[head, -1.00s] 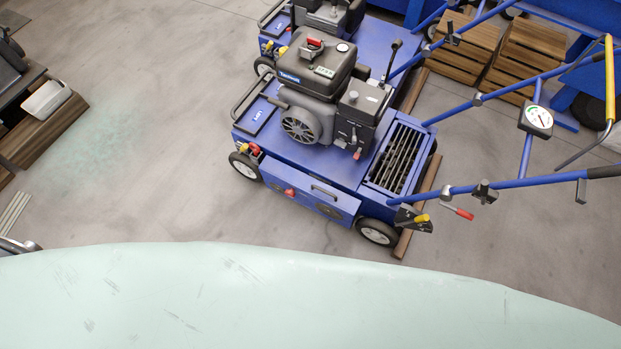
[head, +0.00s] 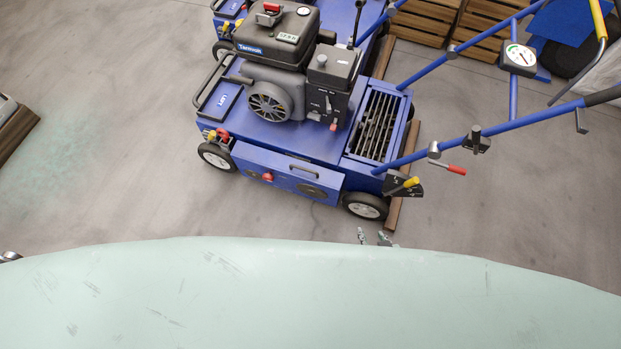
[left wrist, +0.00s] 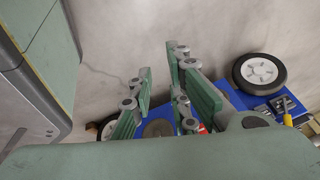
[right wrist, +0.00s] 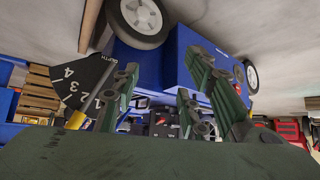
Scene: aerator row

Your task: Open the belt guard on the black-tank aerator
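The black-tank aerator (head: 275,130) stands beyond my pale green body in the head view, its black engine tank on a blue deck.
A depth dial (right wrist: 80,85) and the wheel (right wrist: 140,18) are close to the right gripper. A red-tipped lever (head: 455,170) and blue handlebars (head: 480,130) reach right. Another blue machine (head: 345,15) stands behind. Floor (head: 120,150) left of the aerator is clear.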

